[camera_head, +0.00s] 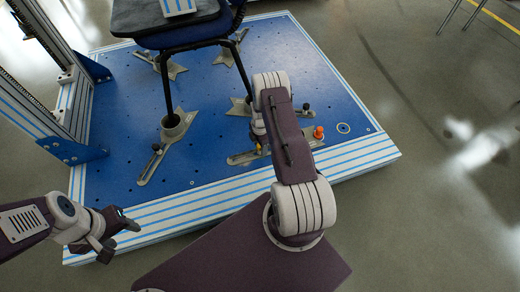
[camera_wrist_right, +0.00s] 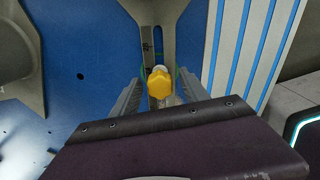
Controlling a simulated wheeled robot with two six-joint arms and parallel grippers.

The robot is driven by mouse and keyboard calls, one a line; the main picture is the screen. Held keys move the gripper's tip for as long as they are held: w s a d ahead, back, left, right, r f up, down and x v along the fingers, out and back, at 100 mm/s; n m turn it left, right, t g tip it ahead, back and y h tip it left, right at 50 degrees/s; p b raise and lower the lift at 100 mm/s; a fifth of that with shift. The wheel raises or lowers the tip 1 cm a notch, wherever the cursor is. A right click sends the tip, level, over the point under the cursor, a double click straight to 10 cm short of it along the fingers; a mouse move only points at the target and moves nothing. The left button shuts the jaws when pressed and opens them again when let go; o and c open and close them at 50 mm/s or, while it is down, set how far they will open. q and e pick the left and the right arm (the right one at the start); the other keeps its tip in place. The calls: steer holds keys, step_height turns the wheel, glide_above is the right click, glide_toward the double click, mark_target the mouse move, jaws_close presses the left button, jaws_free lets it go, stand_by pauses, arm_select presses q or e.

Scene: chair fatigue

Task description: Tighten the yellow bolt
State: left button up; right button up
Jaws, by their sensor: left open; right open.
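The yellow bolt (camera_wrist_right: 160,84) has a faceted knob-like head and shows in the middle of the right wrist view. It stands at a slotted grey clamp bracket (camera_wrist_right: 150,35). My right gripper (camera_wrist_right: 159,92) is open, with one finger on each side of the bolt head; I cannot tell whether they touch it. In the head view a small part of the yellow bolt (camera_head: 259,148) shows beside my right arm, which hides most of the right gripper. My left gripper (camera_head: 122,224) is open and empty over the platform's front left edge.
A chair (camera_head: 180,32) stands on the blue platform (camera_head: 215,125), its legs in grey clamps. An orange knob (camera_head: 319,132) is right of my right arm. A metal frame (camera_head: 50,75) rises at the left. Grey floor is clear at the right.

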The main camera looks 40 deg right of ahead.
jaws_close()
steer(key=m, duration=0.4)
jaws_free()
steer(key=shift+r, duration=0.1)
step_height(320, 180, up, 9)
steer(key=p, duration=0.6)
